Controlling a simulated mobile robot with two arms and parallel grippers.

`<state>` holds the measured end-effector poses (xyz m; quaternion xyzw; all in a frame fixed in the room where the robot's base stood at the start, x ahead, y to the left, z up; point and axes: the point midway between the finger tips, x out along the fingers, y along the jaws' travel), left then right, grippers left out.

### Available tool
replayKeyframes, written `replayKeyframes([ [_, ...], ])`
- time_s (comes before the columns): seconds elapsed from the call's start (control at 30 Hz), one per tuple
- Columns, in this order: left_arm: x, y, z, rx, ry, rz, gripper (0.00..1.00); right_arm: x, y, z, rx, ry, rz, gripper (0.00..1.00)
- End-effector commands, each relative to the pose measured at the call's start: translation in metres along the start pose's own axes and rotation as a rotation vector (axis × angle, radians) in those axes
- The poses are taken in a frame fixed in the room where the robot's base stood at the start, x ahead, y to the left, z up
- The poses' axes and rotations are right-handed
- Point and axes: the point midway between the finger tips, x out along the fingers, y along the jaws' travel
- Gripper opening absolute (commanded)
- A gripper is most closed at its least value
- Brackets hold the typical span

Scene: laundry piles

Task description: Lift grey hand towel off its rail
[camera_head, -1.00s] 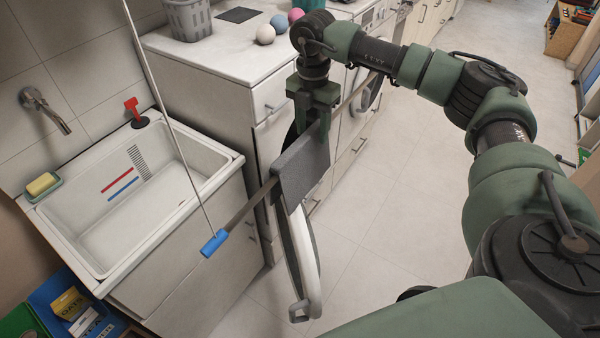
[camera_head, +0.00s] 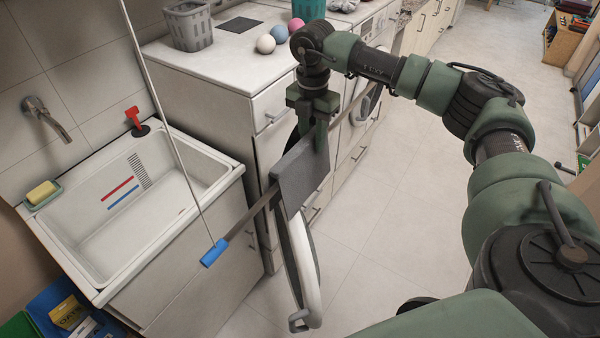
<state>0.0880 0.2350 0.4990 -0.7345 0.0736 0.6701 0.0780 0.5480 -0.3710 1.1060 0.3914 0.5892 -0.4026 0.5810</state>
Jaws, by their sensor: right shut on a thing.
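The grey hand towel (camera_head: 297,178) hangs folded over a thin dark rail (camera_head: 259,205) that ends in a blue cap (camera_head: 214,253). My right gripper (camera_head: 314,118) comes down from above and is shut on the towel's upper right part, close to the rail. The fingertips are partly hidden by the towel and the gripper body. The towel still lies around the rail, with the rail's near end sticking out to the left. My left gripper is not in view.
A white sink (camera_head: 150,210) with a red-handled plunger (camera_head: 137,121) is at left. A counter with a grey basket (camera_head: 190,26) and coloured balls (camera_head: 265,44) stands behind. A white and dark oval-framed object (camera_head: 302,265) hangs below the towel.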

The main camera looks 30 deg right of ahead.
Motion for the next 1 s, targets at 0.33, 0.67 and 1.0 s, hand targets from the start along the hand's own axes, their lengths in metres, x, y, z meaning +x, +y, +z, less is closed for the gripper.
replayKeyframes([
  [0.33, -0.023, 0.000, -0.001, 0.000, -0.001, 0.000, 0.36, -0.032, -0.001, 0.000, -0.001, 0.000, 0.000, 0.00],
  [0.67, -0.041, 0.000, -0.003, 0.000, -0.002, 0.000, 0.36, -0.059, -0.001, 0.000, -0.001, 0.000, 0.000, 0.00],
  [1.0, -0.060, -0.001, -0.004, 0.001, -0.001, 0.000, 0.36, -0.086, -0.001, 0.000, -0.001, 0.000, 0.001, 0.00],
])
